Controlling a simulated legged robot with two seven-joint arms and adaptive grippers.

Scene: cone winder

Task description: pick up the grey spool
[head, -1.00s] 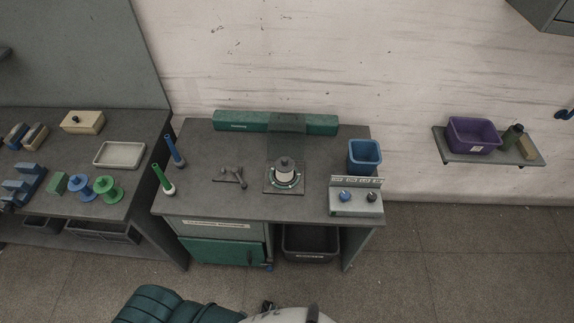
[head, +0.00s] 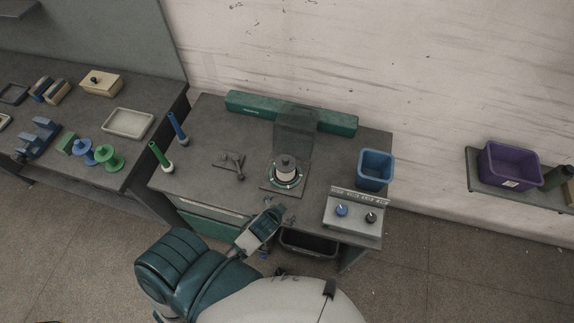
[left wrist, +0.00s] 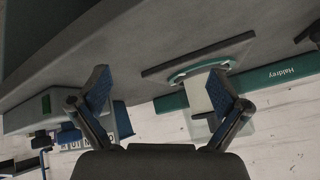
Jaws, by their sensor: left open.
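A spool with a pale body and dark grey top (head: 286,164) stands upright on the round green-ringed seat of a square plate on the middle bench. It looks like the grey spool. In the left wrist view the pale spool (left wrist: 200,91) shows beyond the jaws, partly hidden by the right-hand finger. My left gripper (head: 278,213) is at the bench's front edge, in front of the spool and apart from it. In the left wrist view its jaws (left wrist: 162,92) are spread and empty. My right gripper is not in view.
A clear upright guard (head: 296,131) stands behind the spool, before a green bar (head: 240,102). A metal bracket (head: 231,164) lies left of it. A control box (head: 352,211) and blue bin (head: 376,168) stand right.

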